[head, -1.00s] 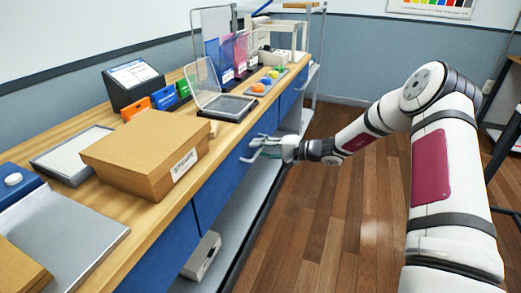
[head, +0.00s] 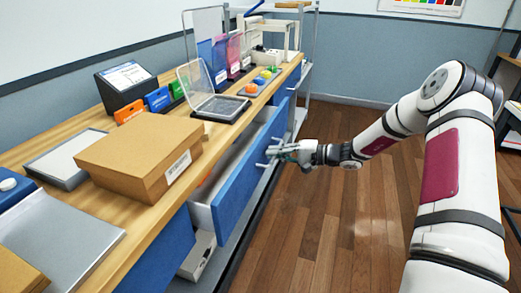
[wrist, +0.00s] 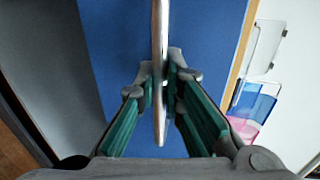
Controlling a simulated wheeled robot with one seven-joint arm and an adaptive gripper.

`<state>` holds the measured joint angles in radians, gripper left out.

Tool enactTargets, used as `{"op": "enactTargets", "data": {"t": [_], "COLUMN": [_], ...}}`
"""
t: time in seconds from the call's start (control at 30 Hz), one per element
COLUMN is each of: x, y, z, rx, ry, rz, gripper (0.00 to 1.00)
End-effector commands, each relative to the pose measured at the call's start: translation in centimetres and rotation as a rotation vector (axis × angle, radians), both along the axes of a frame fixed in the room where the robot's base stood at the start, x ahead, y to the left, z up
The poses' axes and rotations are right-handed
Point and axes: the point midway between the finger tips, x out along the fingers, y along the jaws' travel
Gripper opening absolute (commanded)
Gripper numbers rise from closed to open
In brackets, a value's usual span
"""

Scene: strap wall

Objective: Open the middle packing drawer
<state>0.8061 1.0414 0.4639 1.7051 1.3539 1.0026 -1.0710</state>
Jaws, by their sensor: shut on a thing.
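The middle packing drawer (head: 238,190) has a blue front and stands pulled out from under the wooden counter. Its pale inside shows behind the front, partly hidden by the cardboard box and the counter edge. My gripper (head: 277,152) is at the drawer's metal bar handle (head: 261,165). In the wrist view the handle (wrist: 160,40) runs between the fingers of my gripper (wrist: 160,88), which are shut on it, with the blue drawer front (wrist: 115,40) behind.
A cardboard box (head: 125,150) and a clear-lidded case (head: 220,107) stand on the counter (head: 60,222). A blue front (head: 160,255) to the left is closed. A grey lower shelf holds a pale box (head: 199,256). The wooden floor (head: 320,220) to the right is clear.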

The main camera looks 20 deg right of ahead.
Motion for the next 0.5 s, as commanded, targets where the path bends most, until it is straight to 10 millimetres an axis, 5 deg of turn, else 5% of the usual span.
{"op": "enactTargets", "data": {"t": [0.5], "x": [-8.3], "y": [-11.5], "z": [-0.1], "rx": [-0.002], "ry": [0.002], "rz": [-0.005], "gripper": [0.0]}}
